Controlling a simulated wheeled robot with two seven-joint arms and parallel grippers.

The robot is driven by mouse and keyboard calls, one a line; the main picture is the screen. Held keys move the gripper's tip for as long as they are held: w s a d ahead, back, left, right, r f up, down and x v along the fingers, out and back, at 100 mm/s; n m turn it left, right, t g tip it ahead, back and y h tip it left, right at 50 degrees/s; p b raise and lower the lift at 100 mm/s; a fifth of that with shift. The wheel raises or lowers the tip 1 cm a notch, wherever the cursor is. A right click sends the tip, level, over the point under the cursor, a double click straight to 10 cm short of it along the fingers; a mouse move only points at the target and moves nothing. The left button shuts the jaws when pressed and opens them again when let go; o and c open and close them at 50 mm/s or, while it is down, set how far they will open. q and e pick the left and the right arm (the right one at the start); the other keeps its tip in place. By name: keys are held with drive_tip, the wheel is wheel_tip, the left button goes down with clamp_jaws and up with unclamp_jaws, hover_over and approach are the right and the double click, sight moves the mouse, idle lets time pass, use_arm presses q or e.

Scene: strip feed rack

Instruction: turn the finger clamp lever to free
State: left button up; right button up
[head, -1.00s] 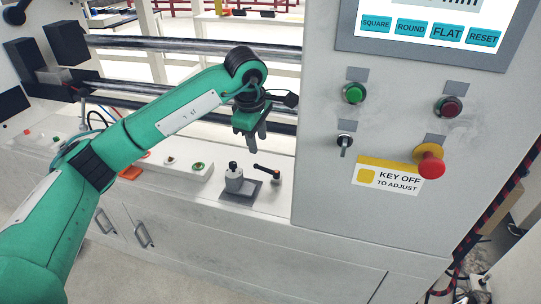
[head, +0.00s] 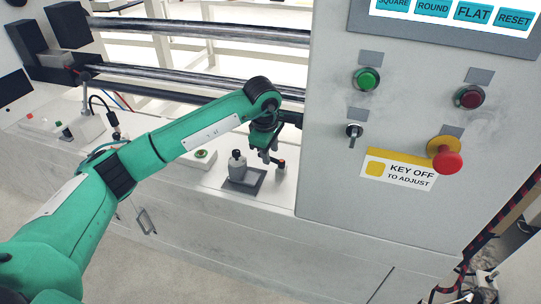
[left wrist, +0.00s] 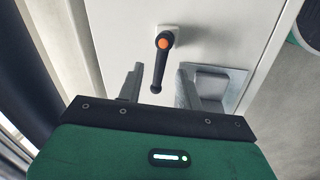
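The finger clamp lever, a black handle with an orange-capped hub, shows in the left wrist view (left wrist: 162,62) on the pale bench top. Its hub end also shows in the head view (head: 281,166), beside a grey cylinder; my gripper partly hides the lever there. My left gripper (left wrist: 159,82) is open, with one finger on each side of the lever's free end and a gap visible on both sides. In the head view the left gripper (head: 269,156) points down just over the lever. My right gripper is in neither view.
The grey cylinder (head: 237,167) with a dark top stands on a grey plate (head: 252,183) left of the lever. The upright control panel (head: 325,195) with buttons, a key switch (head: 355,131) and a red knob (head: 447,160) rises close on the right. Metal rollers run behind.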

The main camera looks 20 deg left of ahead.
use_arm(q)
drive_tip(key=shift+w+f, duration=0.15)
drive_tip(key=shift+f, duration=0.75)
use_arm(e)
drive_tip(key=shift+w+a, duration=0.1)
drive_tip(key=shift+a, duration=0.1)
use_arm(q)
drive_tip(key=shift+c, duration=0.3)
clamp_jaws()
